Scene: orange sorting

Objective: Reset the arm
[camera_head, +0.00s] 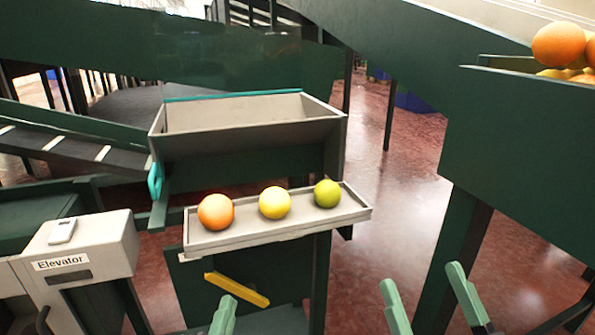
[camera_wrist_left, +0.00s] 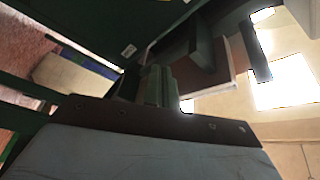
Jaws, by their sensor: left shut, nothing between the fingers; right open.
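My left gripper (camera_head: 223,316) shows at the bottom edge of the head view, below the tray, with its green fingers together and nothing between them. Its fingers also show in the left wrist view (camera_wrist_left: 158,86), close together. My right gripper (camera_head: 424,290) is at the bottom right of the head view, its two green fingers wide apart and empty. Both grippers are apart from the fruit and the tray. Most of both arms is outside the head view.
A shallow tray (camera_head: 245,238) holds an orange fruit (camera_head: 216,212), a yellow fruit (camera_head: 275,203) and a green fruit (camera_head: 327,194). Behind it stands a grey bin (camera_head: 240,140). A box labelled Elevator (camera_head: 100,245) is at left. A green chute (camera_head: 520,140) with oranges (camera_head: 558,45) is at right.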

